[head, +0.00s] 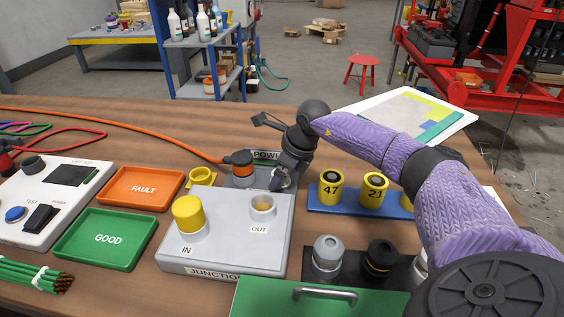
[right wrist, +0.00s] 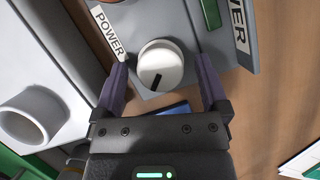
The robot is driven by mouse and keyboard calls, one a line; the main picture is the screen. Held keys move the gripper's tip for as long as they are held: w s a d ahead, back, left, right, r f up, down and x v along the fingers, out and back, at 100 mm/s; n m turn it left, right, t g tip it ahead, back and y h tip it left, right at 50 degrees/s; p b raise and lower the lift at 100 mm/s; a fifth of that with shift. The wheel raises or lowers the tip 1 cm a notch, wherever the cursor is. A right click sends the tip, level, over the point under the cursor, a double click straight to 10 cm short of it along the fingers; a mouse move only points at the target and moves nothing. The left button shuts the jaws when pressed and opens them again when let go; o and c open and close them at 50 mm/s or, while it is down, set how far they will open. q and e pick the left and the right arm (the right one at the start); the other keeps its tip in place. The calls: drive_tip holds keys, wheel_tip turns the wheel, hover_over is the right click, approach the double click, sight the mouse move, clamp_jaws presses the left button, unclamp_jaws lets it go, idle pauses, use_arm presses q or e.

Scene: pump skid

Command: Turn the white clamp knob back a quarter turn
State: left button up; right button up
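The white clamp knob (right wrist: 163,62) is round with a black mark on its face. It sits on a grey power block (right wrist: 205,50) labelled POWER. My right gripper (right wrist: 161,80) is open, with one purple finger on each side of the knob; gaps show between the fingers and the knob. In the head view my right gripper (head: 282,180) reaches down over the block behind the junction box and mostly hides the knob. My left gripper is not in view.
The grey junction box (head: 228,250) with a yellow cap stands in front of the block. An orange cable plug (head: 239,165) is left of the gripper. A blue rack (head: 340,206) with yellow numbered parts stands close on the right.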

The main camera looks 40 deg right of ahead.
drive_tip(key=shift+r, duration=0.1)
use_arm(q)
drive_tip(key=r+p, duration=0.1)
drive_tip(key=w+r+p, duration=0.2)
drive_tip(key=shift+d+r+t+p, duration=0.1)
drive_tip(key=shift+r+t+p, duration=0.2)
drive_tip(key=shift+p, duration=0.1)
use_arm(e)
drive_tip(key=v, duration=0.9)
drive_tip(key=shift+s+r, duration=0.2)
drive_tip(key=shift+r, duration=0.15)
